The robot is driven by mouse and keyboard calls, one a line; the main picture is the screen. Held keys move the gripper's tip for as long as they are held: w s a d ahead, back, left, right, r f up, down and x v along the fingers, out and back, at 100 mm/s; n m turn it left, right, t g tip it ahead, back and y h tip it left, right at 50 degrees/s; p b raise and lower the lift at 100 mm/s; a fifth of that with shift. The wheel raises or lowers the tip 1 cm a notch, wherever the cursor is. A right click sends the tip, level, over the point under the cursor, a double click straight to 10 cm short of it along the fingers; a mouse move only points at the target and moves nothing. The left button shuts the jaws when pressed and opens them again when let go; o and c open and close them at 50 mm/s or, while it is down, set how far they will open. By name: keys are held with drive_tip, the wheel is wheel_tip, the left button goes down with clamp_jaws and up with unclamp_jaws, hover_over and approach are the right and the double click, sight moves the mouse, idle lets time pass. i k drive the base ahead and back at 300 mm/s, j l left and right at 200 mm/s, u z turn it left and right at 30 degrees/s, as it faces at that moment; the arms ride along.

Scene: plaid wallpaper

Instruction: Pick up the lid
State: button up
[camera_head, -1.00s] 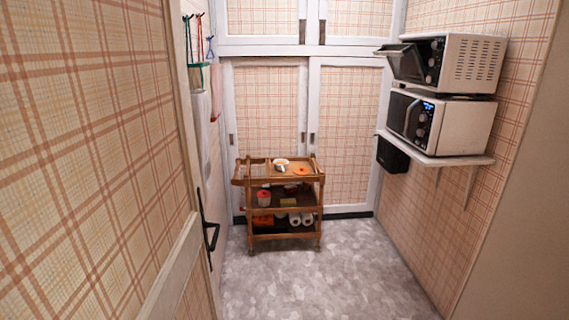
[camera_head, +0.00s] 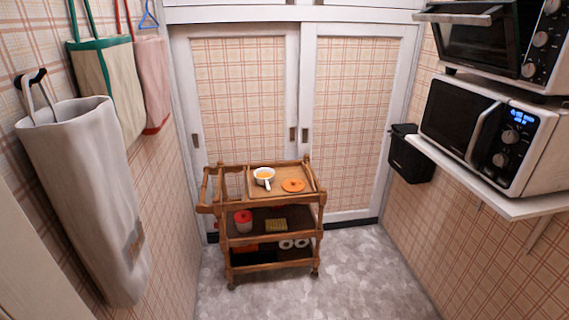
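An orange round lid (camera_head: 293,185) lies flat on the top of the wooden trolley (camera_head: 241,200), at the right part of its tray. A small white pot with a handle and an orange inside (camera_head: 264,175) stands just left of the lid, apart from it. My gripper is not in view.
The trolley's lower shelves hold a red and white canister (camera_head: 243,221), a yellowish item (camera_head: 276,225) and white rolls (camera_head: 286,244). A shelf (camera_head: 480,185) with a microwave (camera_head: 490,135) juts from the right wall. Bags (camera_head: 105,85) hang at left. The floor (camera_head: 345,275) before the trolley is clear.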

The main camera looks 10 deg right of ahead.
sight(290, 185)
drive_tip(key=i, duration=0.95)
drive_tip(key=i+l+u, duration=0.15)
drive_tip(key=i, duration=0.75)
drive_tip(key=i+l+u, duration=0.15)
drive_tip(key=i+u, duration=0.2)
drive_tip(key=i, duration=0.15)
drive_tip(key=i+l+u, duration=0.65)
drive_tip(key=i, duration=0.25)
